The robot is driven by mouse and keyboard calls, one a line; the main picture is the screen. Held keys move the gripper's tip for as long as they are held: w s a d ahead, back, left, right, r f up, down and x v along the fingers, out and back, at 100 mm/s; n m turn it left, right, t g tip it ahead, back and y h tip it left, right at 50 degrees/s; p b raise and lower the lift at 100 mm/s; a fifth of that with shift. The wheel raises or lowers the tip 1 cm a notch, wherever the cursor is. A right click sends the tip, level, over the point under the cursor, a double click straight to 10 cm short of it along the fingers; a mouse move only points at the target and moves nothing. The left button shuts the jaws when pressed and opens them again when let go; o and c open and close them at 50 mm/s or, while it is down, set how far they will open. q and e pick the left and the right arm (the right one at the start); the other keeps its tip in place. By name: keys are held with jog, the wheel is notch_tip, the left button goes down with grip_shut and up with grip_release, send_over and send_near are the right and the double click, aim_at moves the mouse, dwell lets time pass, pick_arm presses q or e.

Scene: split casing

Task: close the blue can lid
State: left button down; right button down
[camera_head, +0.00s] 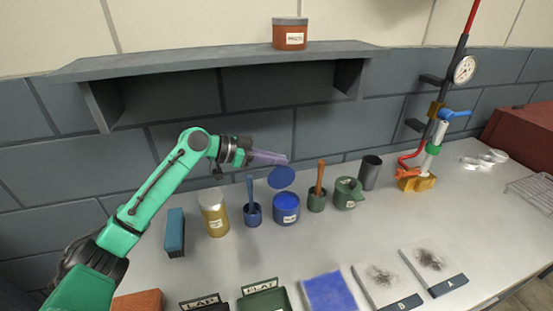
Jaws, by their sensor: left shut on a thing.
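The blue can (286,213) stands on the grey worktop near the middle, with a white label on its front. The round blue can lid (281,178) is tilted up above and behind the can's top, its flat face towards me. Whether it is joined to the can at the back I cannot tell. My left gripper (284,160) comes in from the left with its purple fingers at the lid's upper edge, shut on it. The fingers' exact contact is too small to see. My right gripper is not in view.
A grey shelf (220,63) overhangs behind.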

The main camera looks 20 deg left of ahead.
pick_arm(q)
jog(key=s+d+f+m+t+y+b, duration=0.1)
jog(key=s+d+m+t+b, duration=0.2)
jog(key=b, duration=0.6)
jog(key=shift+s+d+f+m+y, duration=0.3)
jog(key=shift+s+d+f+m, duration=0.15)
jog(key=shift+s+m, duration=0.55)
jog(key=shift+s, duration=0.1)
